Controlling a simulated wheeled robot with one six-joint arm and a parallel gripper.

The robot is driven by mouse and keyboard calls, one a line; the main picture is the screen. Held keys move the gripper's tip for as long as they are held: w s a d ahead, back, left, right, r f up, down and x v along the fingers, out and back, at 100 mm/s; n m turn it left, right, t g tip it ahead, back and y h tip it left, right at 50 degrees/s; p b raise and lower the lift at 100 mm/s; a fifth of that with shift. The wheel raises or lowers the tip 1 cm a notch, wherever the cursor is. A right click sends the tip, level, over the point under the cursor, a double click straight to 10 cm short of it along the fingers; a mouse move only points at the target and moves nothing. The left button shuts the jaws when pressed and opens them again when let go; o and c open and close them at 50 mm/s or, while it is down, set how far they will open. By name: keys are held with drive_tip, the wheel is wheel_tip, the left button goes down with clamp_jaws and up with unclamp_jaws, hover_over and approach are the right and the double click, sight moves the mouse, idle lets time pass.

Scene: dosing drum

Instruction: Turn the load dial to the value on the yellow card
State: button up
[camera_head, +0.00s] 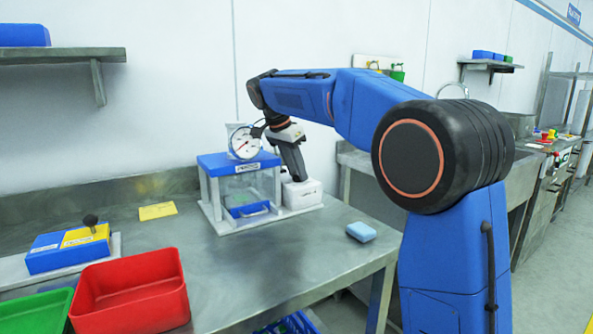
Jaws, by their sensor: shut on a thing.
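My gripper (299,178) points down at the top of a small white box (304,194) on the right side of the blue-topped clear-walled device (238,164). It is shut at the box's top; the dial it grips is hidden by the fingers, so its setting cannot be read. A round white gauge (243,143) with a red needle stands on the device, just left of my wrist; its figures are too small to read. The yellow card (157,211) lies flat on the bench left of the device; its writing is too small to read.
A blue block (361,232) lies right of the device near the bench edge. A red bin (130,292), a green bin (35,316) and a blue-and-yellow unit with a black knob (68,249) stand at left. The bench (240,275) in front of the device is clear.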

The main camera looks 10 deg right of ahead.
idle(0.3)
drive_tip(key=o, duration=1)
drive_tip(key=v, duration=1.7)
drive_tip(key=shift+a+r, duration=0.1)
drive_tip(key=shift+r, duration=0.05)
